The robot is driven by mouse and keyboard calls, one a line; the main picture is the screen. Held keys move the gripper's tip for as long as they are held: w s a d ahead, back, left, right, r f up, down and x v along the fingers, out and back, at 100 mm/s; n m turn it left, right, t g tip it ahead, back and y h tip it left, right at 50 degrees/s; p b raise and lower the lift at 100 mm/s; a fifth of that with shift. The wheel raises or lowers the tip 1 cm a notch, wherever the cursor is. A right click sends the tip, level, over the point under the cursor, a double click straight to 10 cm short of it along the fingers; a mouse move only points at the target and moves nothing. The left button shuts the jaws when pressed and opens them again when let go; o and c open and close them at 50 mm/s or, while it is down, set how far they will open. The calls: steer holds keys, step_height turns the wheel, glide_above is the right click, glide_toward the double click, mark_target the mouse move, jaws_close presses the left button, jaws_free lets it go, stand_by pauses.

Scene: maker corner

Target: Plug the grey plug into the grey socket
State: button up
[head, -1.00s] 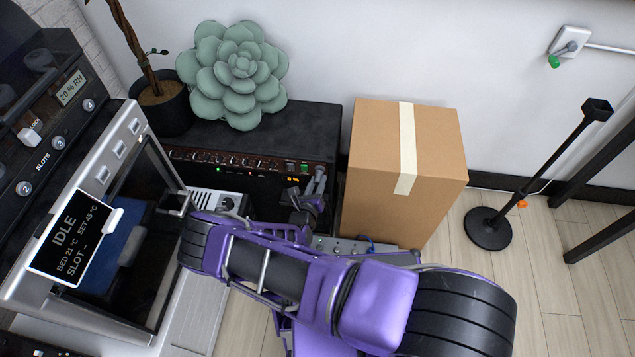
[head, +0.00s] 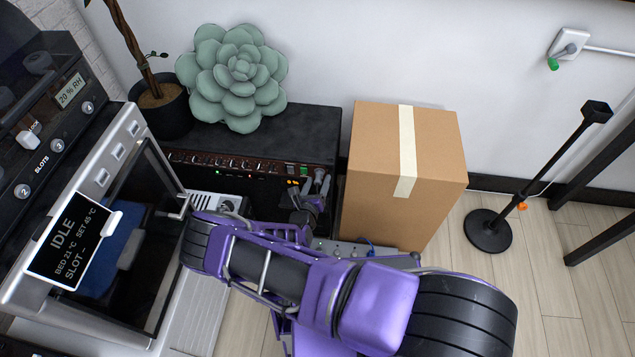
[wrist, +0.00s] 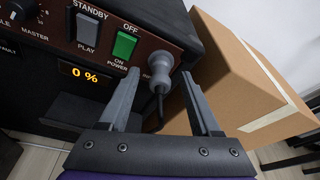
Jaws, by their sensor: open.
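The grey plug (wrist: 160,72) shows in the wrist view as a rounded grey body at the right end of the amplifier's brown front panel, with a dark cable hanging below it. It appears to sit against the panel. The grey socket is not visible behind it, so I cannot tell how far in the plug sits. My gripper (wrist: 160,85) is open, one finger on each side of the plug, with visible gaps. In the head view my gripper (head: 316,183) is in front of the amplifier's right end, and the plug is too small to make out.
The amplifier (head: 300,130) carries a succulent-shaped cushion (head: 238,75). A cardboard box (head: 405,160) stands close on the right, near my right finger. A machine with a glass door (head: 125,220) stands on the left. Floor around the black stand (head: 487,230) is mostly clear.

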steer(key=p+v, duration=0.2)
steer(key=v, duration=1.5)
steer(key=shift+s+r, duration=0.1)
steer(key=shift+r, duration=0.05)
